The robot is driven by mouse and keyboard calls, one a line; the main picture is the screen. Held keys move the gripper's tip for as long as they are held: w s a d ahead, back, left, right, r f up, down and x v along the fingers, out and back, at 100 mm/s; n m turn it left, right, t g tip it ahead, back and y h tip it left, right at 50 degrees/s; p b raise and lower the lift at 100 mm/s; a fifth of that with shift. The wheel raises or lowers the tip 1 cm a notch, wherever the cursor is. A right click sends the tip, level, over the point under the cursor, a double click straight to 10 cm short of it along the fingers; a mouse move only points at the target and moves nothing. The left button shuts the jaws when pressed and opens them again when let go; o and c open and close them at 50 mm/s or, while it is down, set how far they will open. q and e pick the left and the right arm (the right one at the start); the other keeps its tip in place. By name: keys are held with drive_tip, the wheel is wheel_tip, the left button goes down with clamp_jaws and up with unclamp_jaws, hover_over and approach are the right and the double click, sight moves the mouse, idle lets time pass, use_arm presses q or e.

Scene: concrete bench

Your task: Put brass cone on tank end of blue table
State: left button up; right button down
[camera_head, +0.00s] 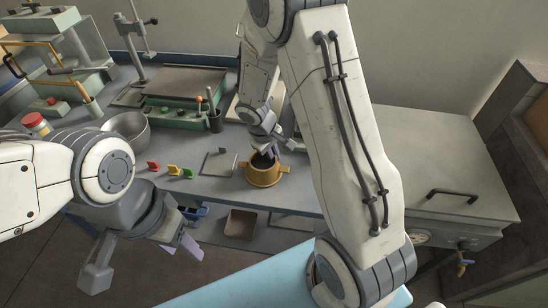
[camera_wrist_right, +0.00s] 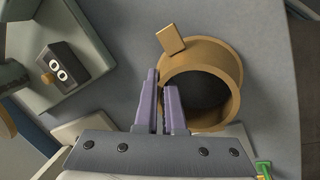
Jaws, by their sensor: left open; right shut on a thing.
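The brass cone (camera_head: 263,176) is a short open ring with side lugs, upright on the grey bench. My right gripper (camera_head: 268,151) reaches down to it from above. In the right wrist view, the purple fingers (camera_wrist_right: 166,100) are shut on the wall of the brass cone (camera_wrist_right: 232,75), beside one tab. The blue table (camera_head: 245,283) shows only in part at the bottom of the head view; my right arm hides some of it. The grey tank (camera_head: 440,150) with a lid and tap stands at the right. My left gripper (camera_head: 142,262) is open and empty, in front of the bench.
A flat plate (camera_head: 220,163) and small coloured pieces (camera_head: 173,170) lie left of the cone. A metal bowl (camera_head: 128,127) and a green-based apparatus (camera_head: 180,112) stand further left and behind. The visible part of the blue table is bare.

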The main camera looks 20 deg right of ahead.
drive_tip(key=shift+f, duration=0.2)
drive_tip(key=shift+f, duration=0.15)
drive_tip(key=c, duration=1)
unclamp_jaws()
